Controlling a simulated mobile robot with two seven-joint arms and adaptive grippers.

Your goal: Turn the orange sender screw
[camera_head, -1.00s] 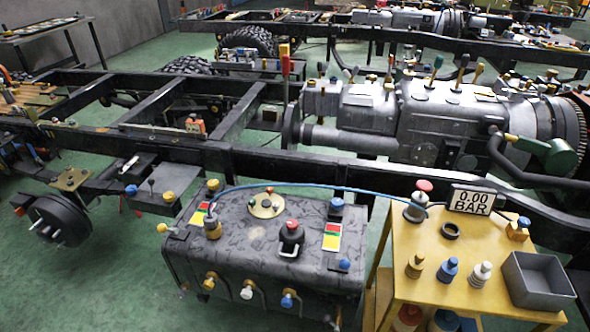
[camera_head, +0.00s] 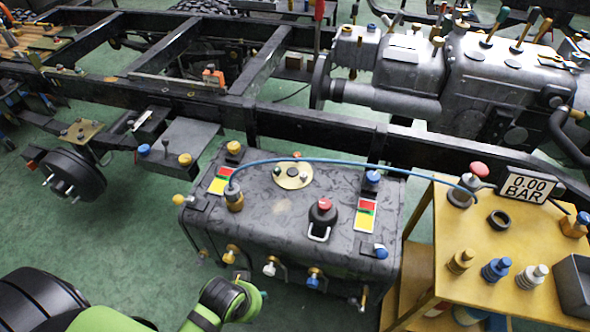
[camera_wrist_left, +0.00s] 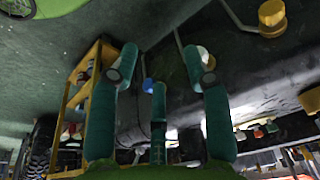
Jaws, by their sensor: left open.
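The dark fuel tank (camera_head: 275,215) stands at the centre of the head view. My right gripper is not in view.
A black chassis rail (camera_head: 325,127) runs behind the tank. Green floor is free at the left.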

